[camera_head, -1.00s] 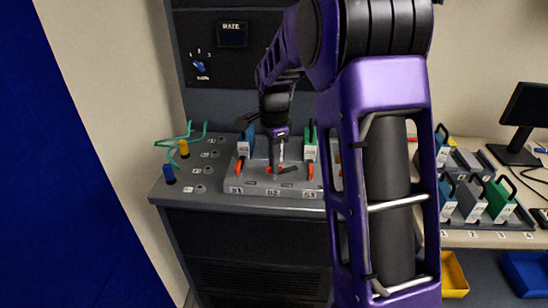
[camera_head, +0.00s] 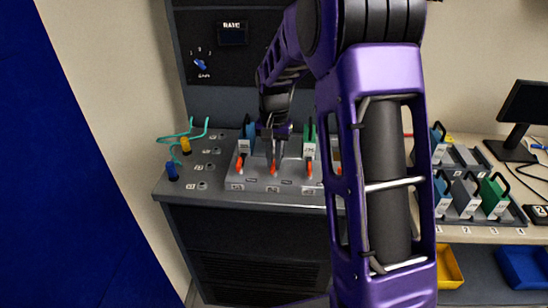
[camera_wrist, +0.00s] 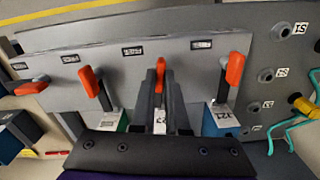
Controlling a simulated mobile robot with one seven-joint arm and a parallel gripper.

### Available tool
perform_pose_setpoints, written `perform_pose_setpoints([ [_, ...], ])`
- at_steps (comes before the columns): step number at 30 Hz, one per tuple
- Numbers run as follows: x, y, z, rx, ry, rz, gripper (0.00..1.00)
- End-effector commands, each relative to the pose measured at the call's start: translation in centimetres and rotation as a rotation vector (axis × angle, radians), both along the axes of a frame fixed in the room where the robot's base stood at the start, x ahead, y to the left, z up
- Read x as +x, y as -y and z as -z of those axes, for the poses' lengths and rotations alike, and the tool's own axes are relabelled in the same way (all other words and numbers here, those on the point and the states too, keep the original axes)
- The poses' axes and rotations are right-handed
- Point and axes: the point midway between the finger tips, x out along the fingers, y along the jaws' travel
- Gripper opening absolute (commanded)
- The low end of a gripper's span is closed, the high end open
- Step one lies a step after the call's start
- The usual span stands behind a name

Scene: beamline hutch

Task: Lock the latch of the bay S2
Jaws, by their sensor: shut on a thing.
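The rack (camera_head: 290,190) on the grey bench holds a row of bays with orange latches. The S2 latch (camera_wrist: 160,72) is between my gripper's fingers (camera_wrist: 161,88). My gripper (camera_head: 273,160) is shut on it and points down. The handle points toward the rack's front edge, much like its neighbours. A white label (camera_wrist: 160,121) shows behind the fingers; the rest of the module there is hidden. The S1 latch (camera_wrist: 235,69) stands beside the blue module (camera_head: 247,137). The S3 latch (camera_wrist: 89,80) stands beside the green module (camera_head: 309,141).
A further latch (camera_wrist: 32,87) lies sideways. A tray of modules (camera_head: 515,215) and a monitor (camera_head: 520,108) stand on the right table. My arm hides the rack's right end.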

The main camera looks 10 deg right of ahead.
Motion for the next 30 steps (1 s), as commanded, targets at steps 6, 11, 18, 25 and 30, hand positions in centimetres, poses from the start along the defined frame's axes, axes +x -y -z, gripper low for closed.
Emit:
perform_pose_setpoints([
  [6, 0.03, 0.01, -0.12, 0.0, 0.0, -0.108, 0.0],
  [11, 0.03, -0.02, -0.1, 0.0, 0.001, -0.152, 0.0],
  [18, 0.04, -0.03, -0.07, 0.0, 0.001, -0.174, 0.0],
  [25, 0.04, -0.03, -0.07, 0.0, 0.001, -0.174, 0.0],
  [30, 0.04, -0.03, -0.07, 0.0, 0.001, -0.174, 0.3],
])
